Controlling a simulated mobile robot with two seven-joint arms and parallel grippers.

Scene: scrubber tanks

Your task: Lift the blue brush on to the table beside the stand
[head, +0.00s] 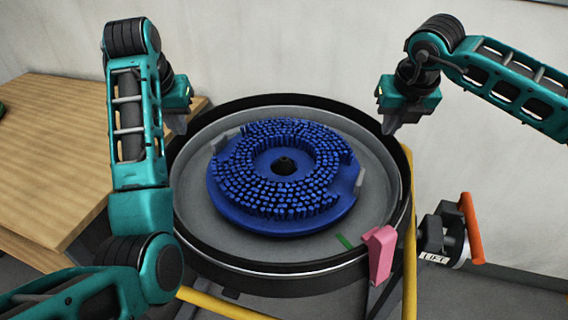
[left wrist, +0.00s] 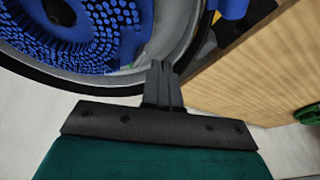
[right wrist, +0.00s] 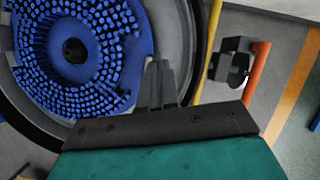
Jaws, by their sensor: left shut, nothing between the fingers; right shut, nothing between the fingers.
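The blue brush (head: 330,205) is a round disc with bristles facing up and a dark hub in the middle. It lies in the round grey stand (head: 200,200) with a black rim. Grey tabs show at its upper left and right edges. The wooden table (head: 50,150) is to the left of the stand. My left gripper (head: 178,128) is shut and empty above the stand's left rim, beside the brush. My right gripper (head: 390,128) is shut and empty above the right rim. The brush also shows in the left wrist view (left wrist: 95,45) and the right wrist view (right wrist: 110,45).
A pink block (head: 379,252) sits at the stand's front right rim, near a green mark. A lever with an orange handle (head: 470,228) and a LIFT label is to the right. Yellow frame bars (head: 410,260) support the stand. A wall is behind.

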